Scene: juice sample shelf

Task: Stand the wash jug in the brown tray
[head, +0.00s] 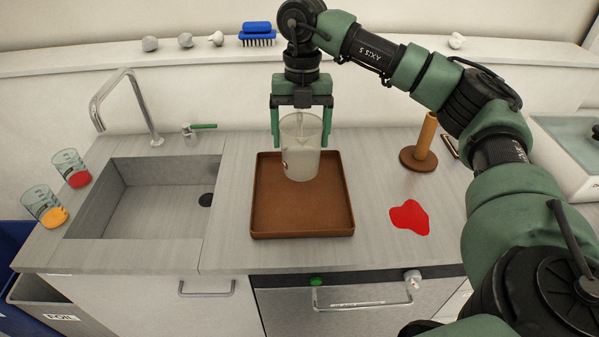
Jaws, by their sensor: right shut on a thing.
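The wash jug (301,158) is a pale, see-through vessel in the head view. It is upright over the back part of the brown tray (302,222). My right gripper (301,120) points down with its fingers at the jug's upper part and is shut on it. I cannot tell whether the jug's base touches the tray floor. The tray is a shallow square on the counter, with its front half bare. My left gripper is not in view.
A sink (150,200) with a tap (127,105) lies left of the tray. Two beakers, one with red (72,168) and one with orange (45,207), stand at the far left. A red spill (409,217) and a brown upright holder (424,145) are right of the tray.

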